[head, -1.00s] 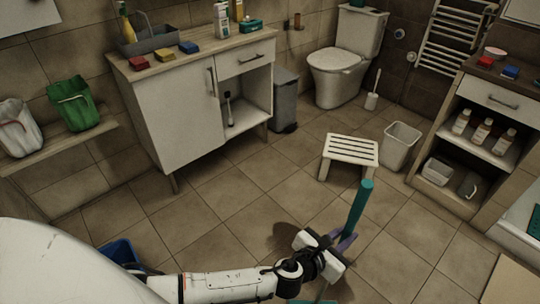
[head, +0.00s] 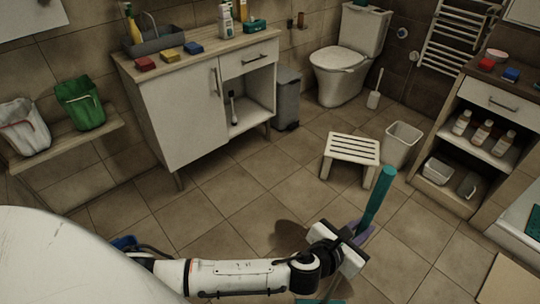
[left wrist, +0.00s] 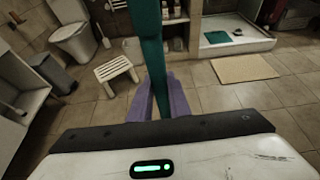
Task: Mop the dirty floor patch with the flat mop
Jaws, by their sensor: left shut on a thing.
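The flat mop's teal handle (head: 377,198) stands tilted in my left gripper (head: 360,232). The purple fingers are shut on the handle, which also crosses the left wrist view (left wrist: 150,45) between the fingertips (left wrist: 160,98). A sliver of teal, probably the mop head (head: 320,301), shows at the bottom edge of the head view; most of it is out of frame. A dark brown patch (head: 290,232) lies on the tiles just behind my left forearm, which hides part of it. My right gripper is not in view.
A white slatted stool (head: 351,150) and a white bin (head: 402,145) stand beyond the gripper. A white cabinet (head: 182,120) stands at the back left, an open shelf unit (head: 455,190) at the right. A beige mat (left wrist: 244,68) lies on the floor. Tiles between are clear.

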